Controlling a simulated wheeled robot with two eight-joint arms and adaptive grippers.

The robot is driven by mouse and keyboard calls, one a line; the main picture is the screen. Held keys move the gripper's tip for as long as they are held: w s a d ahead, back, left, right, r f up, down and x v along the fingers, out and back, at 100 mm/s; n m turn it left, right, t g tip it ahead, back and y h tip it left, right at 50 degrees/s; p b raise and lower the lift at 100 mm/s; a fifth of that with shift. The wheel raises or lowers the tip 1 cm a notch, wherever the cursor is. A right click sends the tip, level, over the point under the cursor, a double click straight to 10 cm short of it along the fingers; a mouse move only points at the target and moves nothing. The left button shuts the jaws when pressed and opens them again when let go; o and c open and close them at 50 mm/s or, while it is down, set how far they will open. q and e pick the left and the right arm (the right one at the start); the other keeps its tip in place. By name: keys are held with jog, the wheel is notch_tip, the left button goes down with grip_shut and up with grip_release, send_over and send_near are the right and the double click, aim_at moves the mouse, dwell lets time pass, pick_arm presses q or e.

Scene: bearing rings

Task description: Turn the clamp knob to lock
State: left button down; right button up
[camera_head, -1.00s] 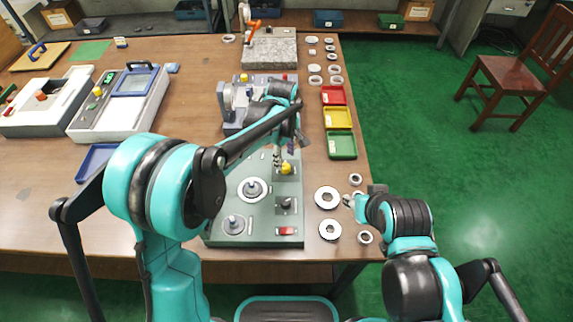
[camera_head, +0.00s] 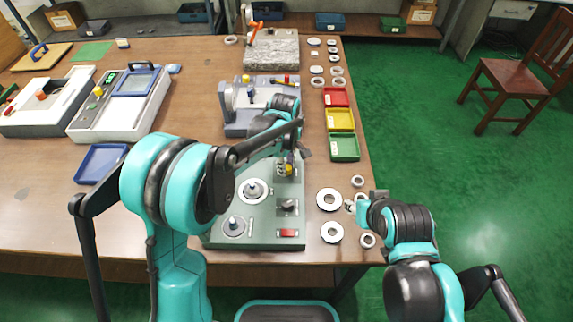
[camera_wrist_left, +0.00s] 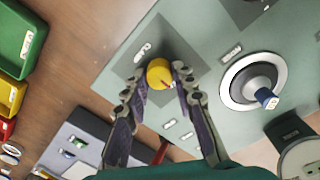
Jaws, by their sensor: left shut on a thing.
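The yellow clamp knob (camera_wrist_left: 159,73) sits on a dark square patch of the green fixture panel (camera_wrist_left: 125,60). In the left wrist view it has a small dark-red mark on its side. My left gripper (camera_wrist_left: 160,80) has one finger on each side of the knob and is shut on it. In the head view the knob (camera_head: 289,169) is partly hidden by my left gripper (camera_head: 290,160). My right gripper (camera_head: 352,205) is over the table's right edge by the rings, away from the knob; its fingers are too small to read.
A grey machine (camera_head: 236,125) stands behind the panel.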

pick_arm(q)
jog(key=shift+m, duration=0.3)
jog(key=m, duration=0.3)
jog(key=shift+m+p, duration=0.3)
jog(key=shift+p, duration=0.1)
jog(key=m, duration=0.4)
jog(key=shift+m, duration=0.3)
jog(key=m+p, duration=0.1)
jog(key=m, duration=0.3)
jog(key=shift+w+m, duration=0.1)
jog(key=shift+m, duration=0.2)
jog(key=shift+d+m+g, duration=0.1)
jog(key=shift+m+g, duration=0.2)
jog(key=shift+m, duration=1.9)
jog(key=c, duration=1.2)
grip_release()
